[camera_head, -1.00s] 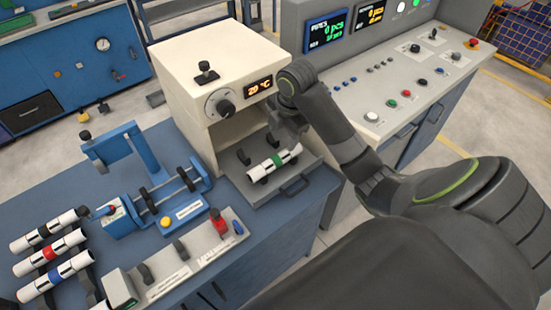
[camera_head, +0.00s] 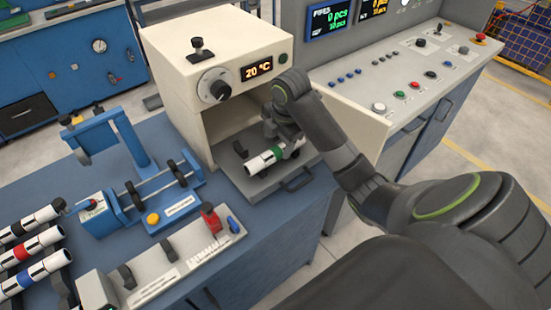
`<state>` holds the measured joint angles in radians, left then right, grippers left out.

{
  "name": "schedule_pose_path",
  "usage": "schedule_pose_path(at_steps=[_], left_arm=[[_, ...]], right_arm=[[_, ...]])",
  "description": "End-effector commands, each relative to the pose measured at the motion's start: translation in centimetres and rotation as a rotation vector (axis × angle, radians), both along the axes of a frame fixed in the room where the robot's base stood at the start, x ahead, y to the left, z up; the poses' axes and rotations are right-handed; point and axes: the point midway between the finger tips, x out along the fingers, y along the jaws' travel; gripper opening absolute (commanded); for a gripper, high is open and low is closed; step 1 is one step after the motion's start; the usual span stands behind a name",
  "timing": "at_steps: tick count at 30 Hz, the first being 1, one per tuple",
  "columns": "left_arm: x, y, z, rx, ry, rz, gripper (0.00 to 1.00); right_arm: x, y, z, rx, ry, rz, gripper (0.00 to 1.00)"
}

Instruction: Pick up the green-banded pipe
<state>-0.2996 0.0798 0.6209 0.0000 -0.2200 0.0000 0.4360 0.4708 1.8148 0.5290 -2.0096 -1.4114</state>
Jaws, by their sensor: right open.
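The green-banded pipe (camera_head: 263,161) is white with dark rings and a green band. It lies on the pulled-out grey tray (camera_head: 262,187) of the cream oven (camera_head: 180,60), in the middle of the head view. My right gripper (camera_head: 285,145) is open, pointing down at the pipe's right part and hiding some of it. I cannot tell whether the fingers touch the pipe. My left gripper is not in view.
Pipes with black, red (camera_head: 30,246) and blue bands lie on a rack at the left. A blue fixture with rollers (camera_head: 160,190) and a grey control box (camera_head: 165,265) stand left of the oven. A control console (camera_head: 405,85) stands at the right.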

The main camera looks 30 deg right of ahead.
Motion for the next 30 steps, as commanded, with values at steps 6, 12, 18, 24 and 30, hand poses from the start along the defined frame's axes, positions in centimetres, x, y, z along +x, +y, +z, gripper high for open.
schedule_pose_path(at_steps=[6, 12, 18, 24, 30], left_arm=[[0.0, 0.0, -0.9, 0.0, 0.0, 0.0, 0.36], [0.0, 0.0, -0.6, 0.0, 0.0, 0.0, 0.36], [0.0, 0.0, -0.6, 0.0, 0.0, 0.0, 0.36], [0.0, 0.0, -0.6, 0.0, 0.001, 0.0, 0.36], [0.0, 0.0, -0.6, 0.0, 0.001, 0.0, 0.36]], right_arm=[[0.5, 0.0, -2.1, 0.004, 0.005, 0.0, 0.61], [1.1, 0.0, -4.6, 0.002, 0.001, 0.0, 0.61], [1.2, -0.1, -5.0, 0.0, 0.001, 0.001, 0.61], [1.2, -0.1, -5.0, 0.0, 0.001, 0.0, 0.45], [1.2, -0.1, -5.0, 0.0, 0.0, 0.0, 0.19]])
